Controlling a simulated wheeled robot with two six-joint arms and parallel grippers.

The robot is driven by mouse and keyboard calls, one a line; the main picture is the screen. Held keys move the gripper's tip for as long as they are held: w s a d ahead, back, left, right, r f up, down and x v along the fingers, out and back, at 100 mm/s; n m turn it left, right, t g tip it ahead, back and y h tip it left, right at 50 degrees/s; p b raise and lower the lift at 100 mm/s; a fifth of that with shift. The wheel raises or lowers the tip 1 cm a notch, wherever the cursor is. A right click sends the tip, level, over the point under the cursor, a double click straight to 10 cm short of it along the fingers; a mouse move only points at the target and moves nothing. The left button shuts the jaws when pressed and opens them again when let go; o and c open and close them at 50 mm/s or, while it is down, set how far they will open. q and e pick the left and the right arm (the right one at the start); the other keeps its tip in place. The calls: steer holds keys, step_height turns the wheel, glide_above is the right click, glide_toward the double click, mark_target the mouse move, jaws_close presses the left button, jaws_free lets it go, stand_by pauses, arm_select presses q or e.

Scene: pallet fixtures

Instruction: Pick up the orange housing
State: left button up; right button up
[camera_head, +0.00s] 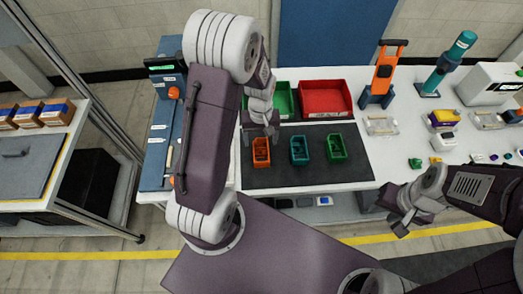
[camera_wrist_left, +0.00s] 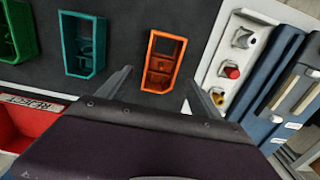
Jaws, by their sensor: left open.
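The orange housing (camera_head: 261,151) is a small open box standing on the dark mat (camera_head: 290,178) on the white table. In the left wrist view the orange housing (camera_wrist_left: 162,62) lies just beyond and between the two fingers of my left gripper (camera_wrist_left: 160,88). That gripper is open and empty. In the head view my left gripper (camera_head: 260,136) is above and behind the orange housing, at the mat's far left part. My right gripper (camera_head: 398,222) is over the front of the table at right, far from the housing; its fingers are too unclear to tell their state.
A teal housing (camera_head: 299,150) and a green housing (camera_head: 336,148) stand in a row right of the orange one. A green bin and a red bin (camera_head: 325,98) stand behind the mat. A blue fixture (camera_head: 160,130) lies close on the left. The mat's front is clear.

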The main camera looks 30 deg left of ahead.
mark_target(261, 150)
arm_select(q)
steer(key=f, duration=0.3)
steer(key=s+f, duration=0.1)
steer(key=shift+s+d+f+p, duration=0.1)
steer(key=shift+d+f+p, duration=0.2)
steer(key=shift+p, duration=0.1)
steer(key=shift+w+a+f, duration=0.1)
steer(key=shift+w+f, duration=0.1)
steer(key=shift+w, duration=0.05)
steer(key=shift+s+r, duration=0.1)
steer(key=shift+s, duration=0.1)
steer(key=c, duration=1.5)
steer(key=shift+c, duration=0.4)
steer(key=shift+w, duration=0.1)
